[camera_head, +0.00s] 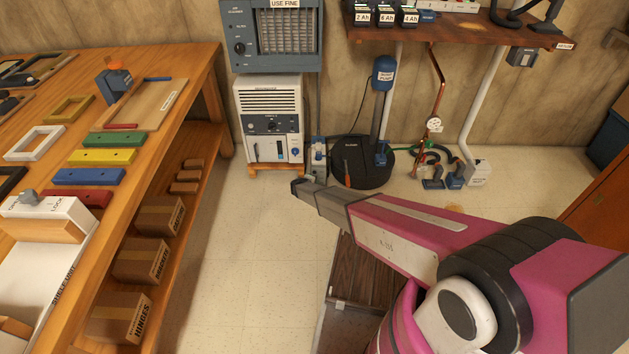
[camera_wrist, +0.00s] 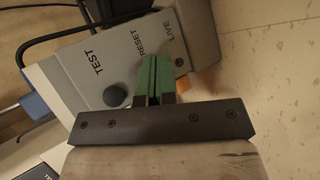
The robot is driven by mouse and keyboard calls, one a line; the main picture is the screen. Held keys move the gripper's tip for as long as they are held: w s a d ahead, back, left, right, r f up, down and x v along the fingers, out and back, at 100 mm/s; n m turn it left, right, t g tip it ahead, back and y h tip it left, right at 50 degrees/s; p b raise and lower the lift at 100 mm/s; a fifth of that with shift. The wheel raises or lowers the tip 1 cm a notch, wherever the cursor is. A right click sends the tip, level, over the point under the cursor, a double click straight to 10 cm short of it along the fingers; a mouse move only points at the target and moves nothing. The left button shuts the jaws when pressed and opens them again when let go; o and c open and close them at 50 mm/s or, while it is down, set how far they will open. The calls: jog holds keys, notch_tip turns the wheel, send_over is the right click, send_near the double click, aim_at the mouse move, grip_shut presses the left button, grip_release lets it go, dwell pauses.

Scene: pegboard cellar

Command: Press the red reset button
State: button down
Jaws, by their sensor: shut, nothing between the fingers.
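The wrist view shows a pale grey panel (camera_wrist: 75,85) with the words TEST, RESET and LIVE, seen tilted. A dark round knob or button (camera_wrist: 114,96) sits below the word TEST. My gripper (camera_wrist: 154,72) has green fingertips held together with nothing between them, right over the panel below the word RESET. The red reset button is not visible; the fingers cover that part of the panel. I cannot tell whether the fingertips touch it. In the head view my gripper (camera_head: 299,186) reaches low, by a small grey-blue box (camera_head: 318,152) beside the white dehumidifier (camera_head: 269,115).
A black sump lid (camera_head: 350,176) with a blue pump (camera_head: 383,73) stands just right of my gripper. Pipes and a green hose (camera_head: 432,150) lie farther right. A wooden bench (camera_head: 190,75) is at left. The tiled floor (camera_head: 225,240) between is clear.

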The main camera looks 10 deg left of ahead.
dwell(0.6)
jog(key=shift+s+d, duration=0.15)
jog(key=shift+s, duration=0.55)
jog(key=s, duration=0.2)
jog(key=s+d, duration=0.1)
jog(key=s, duration=0.1)
jog(key=shift+s+d, duration=0.1)
jog(key=shift+s, duration=0.3)
jog(key=shift+r, duration=0.1)
dwell(0.5)
